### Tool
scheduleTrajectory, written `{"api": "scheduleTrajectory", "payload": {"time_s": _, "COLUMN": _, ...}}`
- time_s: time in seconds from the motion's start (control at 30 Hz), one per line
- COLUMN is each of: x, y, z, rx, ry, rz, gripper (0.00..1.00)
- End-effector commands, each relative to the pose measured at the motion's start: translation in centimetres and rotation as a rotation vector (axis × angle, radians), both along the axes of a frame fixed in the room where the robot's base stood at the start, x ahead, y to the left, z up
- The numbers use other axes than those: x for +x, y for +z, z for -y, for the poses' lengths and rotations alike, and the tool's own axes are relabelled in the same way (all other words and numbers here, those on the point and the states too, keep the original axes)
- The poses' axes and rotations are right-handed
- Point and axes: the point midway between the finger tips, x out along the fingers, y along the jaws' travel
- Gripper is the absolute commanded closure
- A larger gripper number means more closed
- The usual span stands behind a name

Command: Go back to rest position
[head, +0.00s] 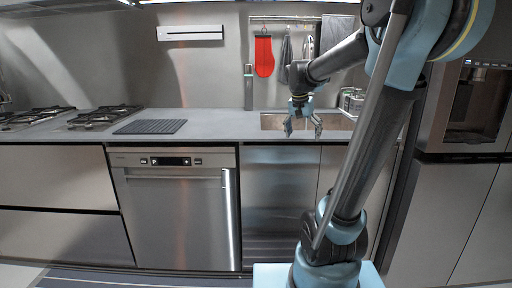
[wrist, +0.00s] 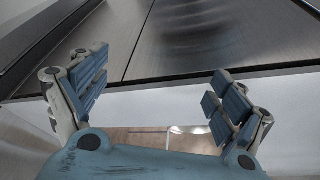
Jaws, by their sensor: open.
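My gripper (head: 303,126) hangs at the end of my raised arm, in front of the sink area of the counter in the head view. Its fingers point down and stand apart, with nothing between them. In the wrist view my gripper (wrist: 160,95) also shows two separated blue-padded fingers with an empty gap. Steel cabinet fronts (wrist: 190,40) lie beyond the fingers there.
A grey counter (head: 220,124) runs along the wall, with a sink (head: 272,122), a faucet (head: 248,88) and a dark ribbed mat (head: 150,127). A dishwasher (head: 178,215) sits below. A red mitt (head: 264,56) hangs behind. A tall appliance (head: 470,110) stands at right.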

Motion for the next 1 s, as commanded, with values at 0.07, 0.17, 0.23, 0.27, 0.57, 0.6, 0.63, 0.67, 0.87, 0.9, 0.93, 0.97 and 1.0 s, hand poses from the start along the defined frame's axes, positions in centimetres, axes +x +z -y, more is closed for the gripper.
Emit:
{"api": "scheduleTrajectory", "payload": {"time_s": 0.07, "x": -2.7, "y": -1.0, "z": 0.3, "rx": 0.006, "ry": 0.039, "rz": -0.012, "gripper": 0.1}}
{"api": "scheduleTrajectory", "payload": {"time_s": 0.17, "x": -5.7, "y": -2.4, "z": 0.5, "rx": 0.011, "ry": 0.093, "rz": -0.028, "gripper": 0.1}}
{"api": "scheduleTrajectory", "payload": {"time_s": 0.23, "x": -7.8, "y": -3.4, "z": 0.7, "rx": 0.015, "ry": 0.13, "rz": -0.038, "gripper": 0.1}}
{"api": "scheduleTrajectory", "payload": {"time_s": 0.27, "x": -8.7, "y": -3.9, "z": 0.7, "rx": 0.017, "ry": 0.146, "rz": -0.042, "gripper": 0.1}}
{"api": "scheduleTrajectory", "payload": {"time_s": 0.57, "x": -17.0, "y": -9.4, "z": 0.9, "rx": 0.037, "ry": 0.307, "rz": -0.074, "gripper": 0.1}}
{"api": "scheduleTrajectory", "payload": {"time_s": 0.6, "x": -18.0, "y": -10.3, "z": 0.8, "rx": 0.04, "ry": 0.329, "rz": -0.078, "gripper": 0.1}}
{"api": "scheduleTrajectory", "payload": {"time_s": 0.63, "x": -18.8, "y": -10.9, "z": 0.8, "rx": 0.043, "ry": 0.346, "rz": -0.08, "gripper": 0.1}}
{"api": "scheduleTrajectory", "payload": {"time_s": 0.67, "x": -19.5, "y": -11.6, "z": 0.7, "rx": 0.044, "ry": 0.362, "rz": -0.082, "gripper": 0.1}}
{"api": "scheduleTrajectory", "payload": {"time_s": 0.87, "x": -23.6, "y": -15.6, "z": 0.4, "rx": 0.056, "ry": 0.457, "rz": -0.092, "gripper": 0.1}}
{"api": "scheduleTrajectory", "payload": {"time_s": 0.9, "x": -24.2, "y": -16.2, "z": 0.4, "rx": 0.059, "ry": 0.472, "rz": -0.094, "gripper": 0.1}}
{"api": "scheduleTrajectory", "payload": {"time_s": 0.93, "x": -24.5, "y": -16.6, "z": 0.3, "rx": 0.06, "ry": 0.482, "rz": -0.093, "gripper": 0.1}}
{"api": "scheduleTrajectory", "payload": {"time_s": 0.97, "x": -24.9, "y": -17.0, "z": 0.2, "rx": 0.061, "ry": 0.49, "rz": -0.094, "gripper": 0.1}}
{"api": "scheduleTrajectory", "payload": {"time_s": 1.0, "x": -25.2, "y": -17.4, "z": 0.2, "rx": 0.062, "ry": 0.499, "rz": -0.094, "gripper": 0.1}}
